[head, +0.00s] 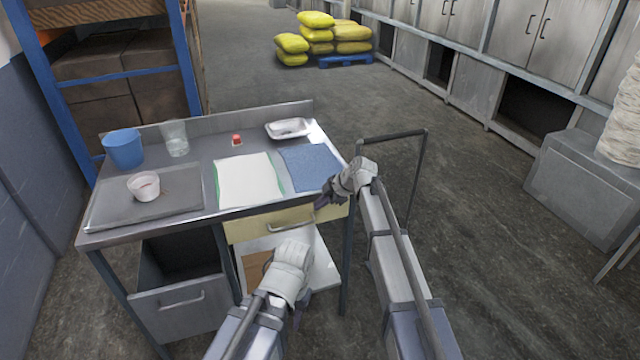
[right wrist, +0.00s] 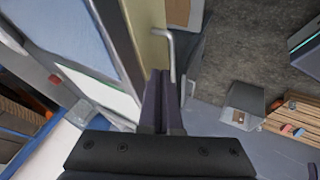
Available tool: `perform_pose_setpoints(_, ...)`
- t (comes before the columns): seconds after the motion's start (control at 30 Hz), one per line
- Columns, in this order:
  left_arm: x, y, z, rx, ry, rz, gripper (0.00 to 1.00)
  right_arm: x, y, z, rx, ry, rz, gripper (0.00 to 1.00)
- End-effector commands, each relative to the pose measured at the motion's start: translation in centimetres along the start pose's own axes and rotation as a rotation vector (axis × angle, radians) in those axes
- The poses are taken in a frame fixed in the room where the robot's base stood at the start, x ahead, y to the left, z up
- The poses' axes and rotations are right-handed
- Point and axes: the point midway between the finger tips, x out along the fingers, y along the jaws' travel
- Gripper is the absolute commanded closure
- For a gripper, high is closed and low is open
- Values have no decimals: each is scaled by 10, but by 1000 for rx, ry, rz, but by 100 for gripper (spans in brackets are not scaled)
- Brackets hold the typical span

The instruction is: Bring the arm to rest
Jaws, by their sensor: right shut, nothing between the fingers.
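My right gripper (head: 321,202) is in front of the table's right front edge, by the cream drawer (head: 270,224). In the right wrist view its dark fingers (right wrist: 162,80) are together with nothing between them. The drawer's handle (right wrist: 178,45) shows just beyond the fingertips; I cannot tell whether they touch it. My left gripper (head: 290,268) is lower, in front of the shelf below the drawer.
A lower grey drawer (head: 182,305) stands open.

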Motion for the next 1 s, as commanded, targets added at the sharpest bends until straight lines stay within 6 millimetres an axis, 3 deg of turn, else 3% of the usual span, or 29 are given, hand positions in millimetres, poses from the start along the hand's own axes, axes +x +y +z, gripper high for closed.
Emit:
perform_pose_setpoints(0.13,0,0,0,0,0,0,67,0,-6,-2,14,-4,-9,100)
perform_pose_setpoints(0.23,0,0,0,0,0,0,67,-2,-33,-13,91,-27,-48,100)
perform_pose_setpoints(0.5,-4,0,0,0,0,0,67,-28,-169,-48,572,-263,-196,100)
perform_pose_setpoints(0.7,-7,-1,0,0,0,0,67,-63,-262,-57,950,-518,-184,100)
perform_pose_setpoints(0.83,-8,-1,0,0,0,0,67,-86,-305,-57,1143,-661,-122,100)
perform_pose_setpoints(1.0,-9,-1,0,0,0,0,67,-105,-336,-55,1300,-777,-40,100)
